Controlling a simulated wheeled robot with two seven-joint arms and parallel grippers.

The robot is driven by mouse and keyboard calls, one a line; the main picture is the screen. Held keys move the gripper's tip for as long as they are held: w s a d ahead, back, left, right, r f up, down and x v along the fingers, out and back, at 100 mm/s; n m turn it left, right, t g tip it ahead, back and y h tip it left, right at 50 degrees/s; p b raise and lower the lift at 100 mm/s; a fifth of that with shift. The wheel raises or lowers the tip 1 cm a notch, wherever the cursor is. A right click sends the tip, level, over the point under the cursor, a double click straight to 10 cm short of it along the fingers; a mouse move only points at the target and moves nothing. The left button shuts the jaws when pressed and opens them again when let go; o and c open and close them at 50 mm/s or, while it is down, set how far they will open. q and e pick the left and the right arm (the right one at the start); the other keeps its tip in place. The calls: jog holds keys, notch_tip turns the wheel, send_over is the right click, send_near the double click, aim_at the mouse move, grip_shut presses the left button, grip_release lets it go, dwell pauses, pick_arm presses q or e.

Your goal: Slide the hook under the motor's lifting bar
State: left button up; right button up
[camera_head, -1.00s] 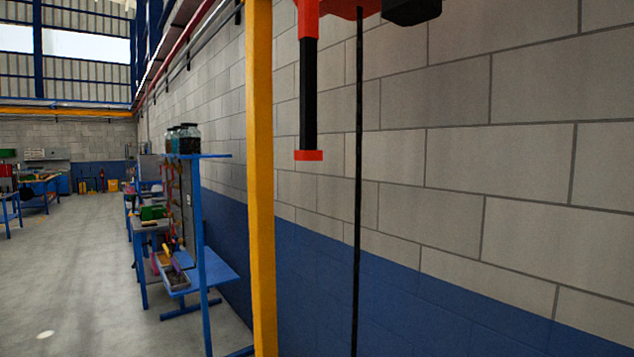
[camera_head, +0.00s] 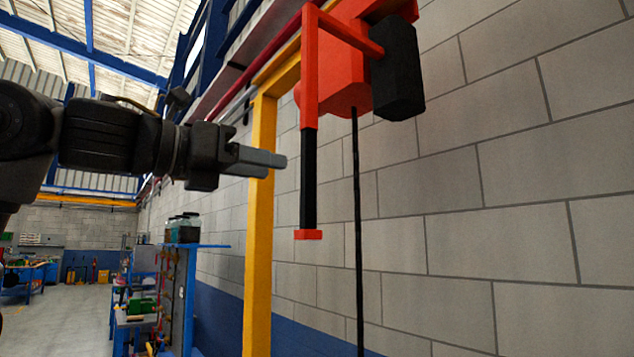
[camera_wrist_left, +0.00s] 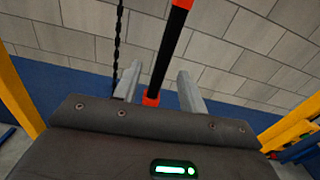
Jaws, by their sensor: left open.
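The motor is an orange-red body (camera_head: 345,90) with a black box (camera_head: 397,70), high on the wall side. A red bar (camera_head: 345,30) runs from the motor's side to a hanging upright, whose black grip (camera_head: 308,180) ends in a red foot (camera_head: 308,234). My left gripper (camera_head: 285,162) is open and level with the black grip, its fingertips just left of it in the head view. In the left wrist view, the black grip (camera_wrist_left: 167,58) shows between the two spread fingers (camera_wrist_left: 158,78), apart from both. I cannot make out a separate hook. My right gripper is not in view.
A dark chain (camera_head: 358,230) hangs below the motor. A yellow post (camera_head: 259,220) stands behind my left gripper. A blue rack (camera_head: 185,290) with jars (camera_head: 183,228) is further back. A block wall (camera_head: 500,180) closes the right side.

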aim_at(303, 167)
pick_arm(q)
jog(key=shift+m, duration=0.3)
jog(key=p+x, duration=0.1)
jog(key=x, duration=0.2)
jog(key=p+x, duration=0.1)
jog(key=x, duration=0.1)
jog(key=r+p+x, duration=0.1)
jog(key=x, duration=0.2)
jog(key=shift+s+d, duration=0.2)
jog(key=shift+d, duration=0.3)
jog(key=shift+p+x, duration=0.5)
jog(key=shift+x, duration=0.25)
jog(key=shift+f, duration=0.15)
grip_shut()
